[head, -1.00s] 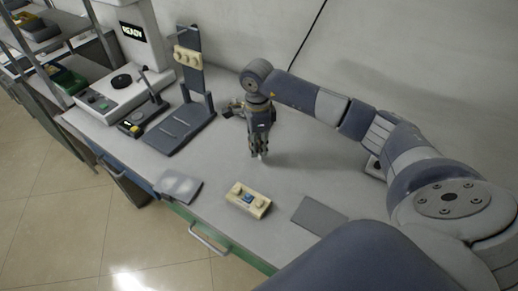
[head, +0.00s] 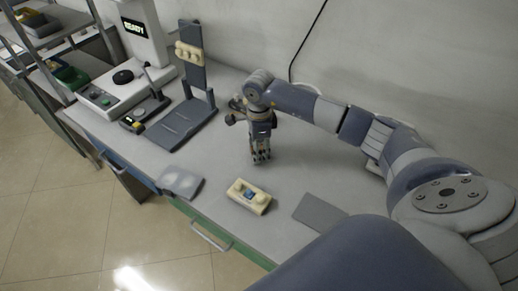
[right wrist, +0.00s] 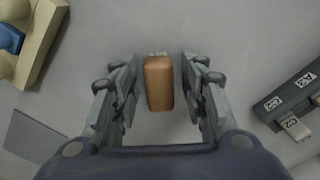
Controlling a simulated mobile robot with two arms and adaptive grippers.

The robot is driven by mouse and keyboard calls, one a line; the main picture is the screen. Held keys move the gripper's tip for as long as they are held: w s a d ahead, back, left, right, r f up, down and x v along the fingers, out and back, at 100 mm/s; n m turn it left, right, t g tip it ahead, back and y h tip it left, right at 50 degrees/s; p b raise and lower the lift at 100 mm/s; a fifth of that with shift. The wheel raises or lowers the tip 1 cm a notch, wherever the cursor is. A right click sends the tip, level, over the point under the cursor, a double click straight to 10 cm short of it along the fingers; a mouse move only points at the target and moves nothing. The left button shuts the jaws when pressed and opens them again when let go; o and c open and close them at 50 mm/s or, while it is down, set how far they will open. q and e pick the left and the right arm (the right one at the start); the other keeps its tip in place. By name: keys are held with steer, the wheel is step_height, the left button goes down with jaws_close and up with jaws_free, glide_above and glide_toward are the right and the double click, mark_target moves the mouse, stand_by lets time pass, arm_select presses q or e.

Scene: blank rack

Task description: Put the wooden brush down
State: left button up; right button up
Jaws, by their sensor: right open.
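The wooden brush (right wrist: 158,82) shows in the right wrist view as a brown, rounded block with pale bristles at its far end. It sits between the two fingers of my right gripper (right wrist: 158,68), with a visible gap on each side. My right gripper (head: 261,158) is open, pointing down close above the grey table (head: 180,225) in the head view. The brush is hidden by the fingers there. I cannot tell for certain that the brush rests on the table. My left gripper is not in view.
A cream block with a blue middle (head: 248,196), a flat grey plate (head: 319,213) and a light grey pad (head: 180,183) lie near the front edge. A dark stand (head: 183,123) and a white device reading READY (head: 125,92) stand to the left.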

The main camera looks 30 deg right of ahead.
steer(key=shift+r, duration=0.1)
steer(key=shift+r, duration=0.25)
step_height(320, 180, up, 11)
steer(key=shift+f+b, duration=0.2)
steer(key=shift+b, duration=0.8)
steer(key=shift+r, duration=0.55)
